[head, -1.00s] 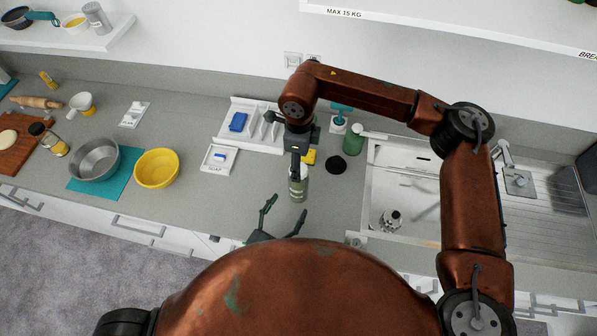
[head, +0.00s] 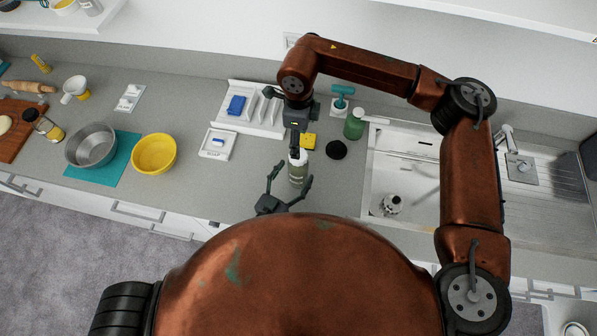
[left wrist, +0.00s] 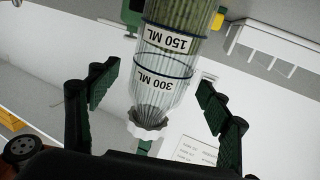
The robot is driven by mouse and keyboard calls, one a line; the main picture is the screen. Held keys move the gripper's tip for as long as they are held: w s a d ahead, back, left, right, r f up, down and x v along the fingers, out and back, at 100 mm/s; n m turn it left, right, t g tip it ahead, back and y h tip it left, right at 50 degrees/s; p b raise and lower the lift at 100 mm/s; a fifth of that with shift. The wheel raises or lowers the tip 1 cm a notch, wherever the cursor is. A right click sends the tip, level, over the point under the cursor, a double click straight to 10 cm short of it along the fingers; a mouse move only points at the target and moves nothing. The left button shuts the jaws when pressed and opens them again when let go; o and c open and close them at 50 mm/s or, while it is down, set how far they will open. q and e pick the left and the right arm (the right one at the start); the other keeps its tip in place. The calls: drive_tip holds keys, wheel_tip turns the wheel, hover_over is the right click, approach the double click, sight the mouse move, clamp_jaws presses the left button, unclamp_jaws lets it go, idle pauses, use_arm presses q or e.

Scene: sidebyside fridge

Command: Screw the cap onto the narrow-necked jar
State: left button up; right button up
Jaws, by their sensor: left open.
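The jar (head: 298,177) stands upright on the counter in front of me. In the left wrist view the jar (left wrist: 165,65) appears upside down, clear with 150 ML and 300 ML marks and green contents. A white scalloped cap (left wrist: 146,131) sits at its narrow neck; how tightly it is seated cannot be seen. My left gripper (head: 291,176) is open, its fingers on either side of the jar, apart from it. My right gripper (head: 297,146) points down from above onto the white top; its fingertips' hold on the cap is not clear.
A black disc (head: 336,150), a yellow sponge (head: 308,141) and a green bottle (head: 354,124) are near the jar. The sink (head: 405,165) is to the right.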

use_arm(q)
drive_tip(key=shift+x, duration=1.55)
drive_tip(key=shift+c, duration=0.5)
clamp_jaws()
use_arm(e)
drive_tip(key=n, duration=0.8)
drive_tip(key=shift+n, duration=0.4)
drive_tip(key=n, duration=0.3)
drive_tip(key=shift+n, duration=0.4)
drive_tip(key=n, duration=0.5)
drive_tip(key=shift+f, duration=0.15)
drive_tip(key=shift+f, duration=3.9)
